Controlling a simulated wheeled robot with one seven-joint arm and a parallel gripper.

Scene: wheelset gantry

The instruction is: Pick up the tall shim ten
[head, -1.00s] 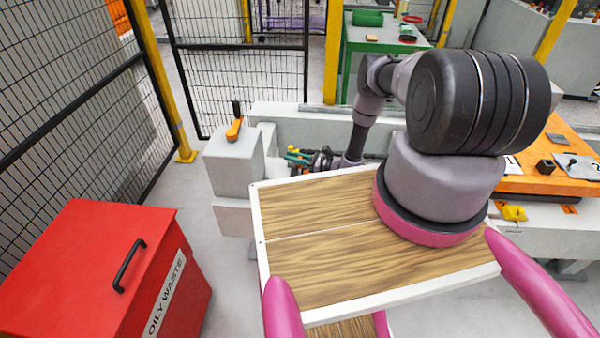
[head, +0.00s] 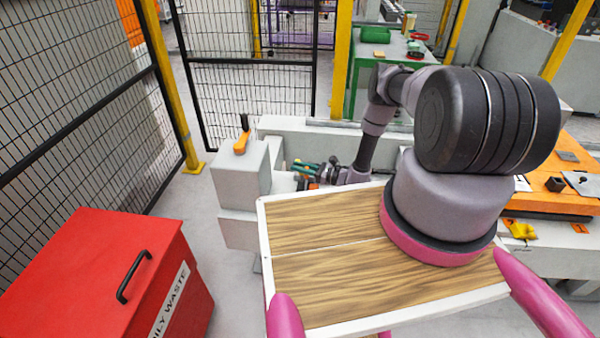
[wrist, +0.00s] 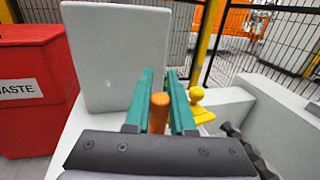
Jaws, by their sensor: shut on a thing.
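My gripper (wrist: 160,80) has two teal fingers, shut around an orange-brown, round-topped upright piece (wrist: 158,113) in the wrist view. It appears to be the tall shim ten, though no label shows. Its lower end is hidden behind the dark gripper body. In the head view my gripper (head: 306,168) is small, beside the grey block at the gantry's left end, and partly blurred with dark parts around it. I cannot tell whether the piece touches anything beneath it.
A tall grey block (wrist: 115,55) stands close beyond the fingers. A yellow knobbed part (wrist: 197,104) is just right of them. A red oily-waste bin (head: 110,265) stands at left. Mesh fencing (head: 245,90) is behind. An orange-topped bench (head: 560,185) is at right.

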